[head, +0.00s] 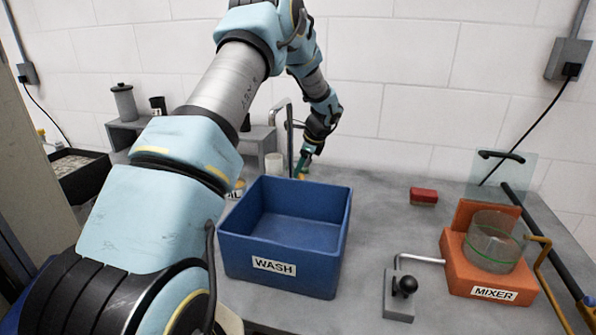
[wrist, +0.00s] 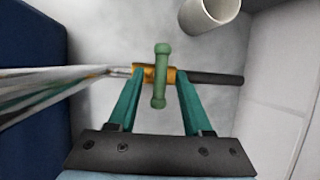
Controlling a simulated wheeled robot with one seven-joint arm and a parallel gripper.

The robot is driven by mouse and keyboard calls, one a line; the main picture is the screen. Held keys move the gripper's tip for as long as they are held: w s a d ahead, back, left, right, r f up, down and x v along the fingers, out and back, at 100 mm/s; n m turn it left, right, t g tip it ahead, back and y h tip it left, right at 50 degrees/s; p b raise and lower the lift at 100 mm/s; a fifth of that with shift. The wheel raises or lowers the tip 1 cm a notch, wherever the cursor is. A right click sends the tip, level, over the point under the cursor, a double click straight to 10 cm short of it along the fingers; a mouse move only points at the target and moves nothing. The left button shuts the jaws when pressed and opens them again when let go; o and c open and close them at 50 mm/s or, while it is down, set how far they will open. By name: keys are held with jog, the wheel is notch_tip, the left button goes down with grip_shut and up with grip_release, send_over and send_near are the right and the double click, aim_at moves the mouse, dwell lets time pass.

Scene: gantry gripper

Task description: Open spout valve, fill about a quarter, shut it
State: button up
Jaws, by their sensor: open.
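A green valve handle (wrist: 161,76) sits on a brass valve body (wrist: 148,74) in the wrist view and lies crosswise to the pipe. A chrome spout pipe (wrist: 60,90) runs left from the body and a dark pipe (wrist: 215,78) runs right. My gripper (wrist: 160,90) is open, with its teal fingers on either side of the handle; I cannot tell whether they touch it. In the head view my gripper (head: 303,164) is low behind the blue WASH bin (head: 285,251), beside the upright spout (head: 290,140). The bin's visible interior shows no clear liquid; its near floor is hidden.
A white cup (head: 275,164) stands behind the bin, close to the valve, and shows in the wrist view (wrist: 208,14). An orange MIXER (head: 487,294) with a clear vessel (head: 494,248), a black-knobbed lever (head: 404,284) and a red block (head: 423,196) stand right. A grey shelf (head: 255,137) stands behind.

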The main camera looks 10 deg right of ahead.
jog(key=shift+c, duration=0.4)
grip_shut()
